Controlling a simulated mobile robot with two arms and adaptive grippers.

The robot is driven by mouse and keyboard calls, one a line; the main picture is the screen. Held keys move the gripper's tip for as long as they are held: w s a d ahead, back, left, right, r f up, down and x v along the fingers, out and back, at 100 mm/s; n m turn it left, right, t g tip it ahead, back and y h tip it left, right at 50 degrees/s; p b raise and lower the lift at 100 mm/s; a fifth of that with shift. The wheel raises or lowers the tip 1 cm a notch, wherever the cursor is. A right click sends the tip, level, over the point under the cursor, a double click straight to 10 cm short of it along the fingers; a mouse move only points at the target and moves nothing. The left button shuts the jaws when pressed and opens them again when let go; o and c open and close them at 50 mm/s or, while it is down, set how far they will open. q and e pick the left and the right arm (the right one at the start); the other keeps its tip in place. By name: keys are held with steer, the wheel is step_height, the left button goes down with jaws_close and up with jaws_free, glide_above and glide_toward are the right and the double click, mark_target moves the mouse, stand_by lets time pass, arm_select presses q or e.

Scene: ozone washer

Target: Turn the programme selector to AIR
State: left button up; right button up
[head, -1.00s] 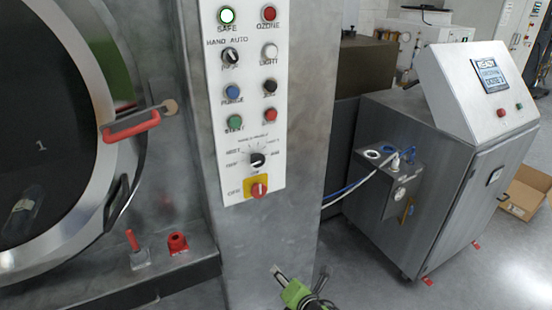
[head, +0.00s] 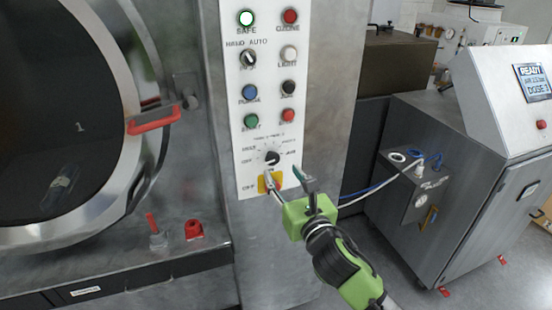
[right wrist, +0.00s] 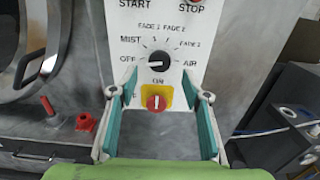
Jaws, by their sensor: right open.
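The programme selector (head: 272,157) is a round black knob low on the white control panel. In the right wrist view the selector (right wrist: 159,61) has a light mark that appears to point left, toward OFF; the AIR label (right wrist: 190,63) is on its right. My right gripper (head: 283,176) is open and empty, just below the selector and in front of the panel. In the right wrist view its fingers (right wrist: 160,95) stand either side of a red knob on a yellow plate (right wrist: 156,103), apart from the selector. My left gripper is not in view.
Buttons and a HAND/AUTO switch (head: 248,58) sit above the selector. A round door with a red handle (head: 153,123) is at left. A steel cabinet with a screen (head: 533,82) stands at right, with hoses (head: 370,192) running toward the panel column.

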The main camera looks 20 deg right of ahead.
mark_target(273, 159)
steer(key=w+p, duration=0.1)
steer(key=w, duration=0.5)
steer(key=shift+w+a, duration=0.1)
steer(key=shift+w, duration=0.1)
steer(key=c, duration=1.1)
